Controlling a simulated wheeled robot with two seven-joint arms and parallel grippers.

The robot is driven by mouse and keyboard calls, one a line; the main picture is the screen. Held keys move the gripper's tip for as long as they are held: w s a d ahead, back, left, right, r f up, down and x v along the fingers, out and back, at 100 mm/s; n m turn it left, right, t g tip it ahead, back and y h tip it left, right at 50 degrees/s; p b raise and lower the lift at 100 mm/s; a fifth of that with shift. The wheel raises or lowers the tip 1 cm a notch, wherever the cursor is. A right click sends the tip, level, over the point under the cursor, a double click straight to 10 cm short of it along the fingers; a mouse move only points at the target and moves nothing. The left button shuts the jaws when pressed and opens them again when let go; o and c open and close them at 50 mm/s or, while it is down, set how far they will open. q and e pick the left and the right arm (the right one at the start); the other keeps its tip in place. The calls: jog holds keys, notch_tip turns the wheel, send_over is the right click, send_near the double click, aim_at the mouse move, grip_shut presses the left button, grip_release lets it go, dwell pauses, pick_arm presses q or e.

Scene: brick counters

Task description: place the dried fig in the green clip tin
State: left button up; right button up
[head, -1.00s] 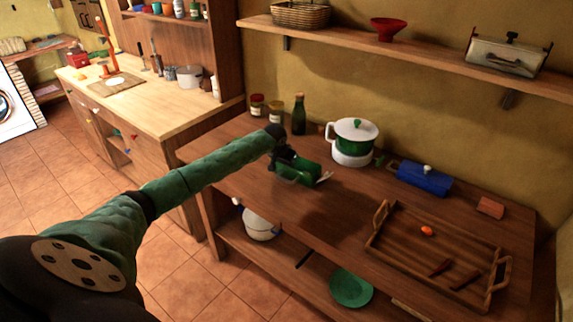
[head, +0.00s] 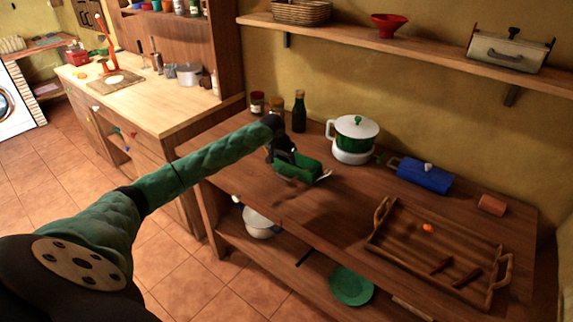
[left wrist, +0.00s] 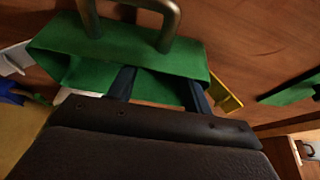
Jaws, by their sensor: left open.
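The green clip tin (head: 300,170) stands on the wooden counter, with a pale clip sticking out at its right end. In the left wrist view the tin (left wrist: 100,52) shows close up, with a grey handle above it and a yellow clip at its right. My left gripper (head: 284,152) is open at the tin; its two fingers (left wrist: 158,88) show apart against the green in the left wrist view. I cannot tell whether they touch it. I see nothing that is surely the dried fig; a small orange piece (head: 428,228) lies on the tray. My right gripper is out of view.
The wooden tray (head: 400,243) with handles also holds two dark reddish sticks. A blue tin (head: 424,176), a green-and-white pot (head: 354,138), a dark bottle (head: 299,112) and jars stand along the back. The counter's front middle is clear. A green plate (head: 351,285) lies on the shelf below.

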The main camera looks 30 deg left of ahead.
pick_arm(q)
jog(key=b+v, duration=0.2)
jog(key=v, duration=0.7)
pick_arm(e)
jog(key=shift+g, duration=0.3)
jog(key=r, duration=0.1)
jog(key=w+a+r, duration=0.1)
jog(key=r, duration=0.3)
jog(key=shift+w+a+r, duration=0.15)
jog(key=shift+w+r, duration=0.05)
pick_arm(q)
jog(key=shift+a, duration=0.1)
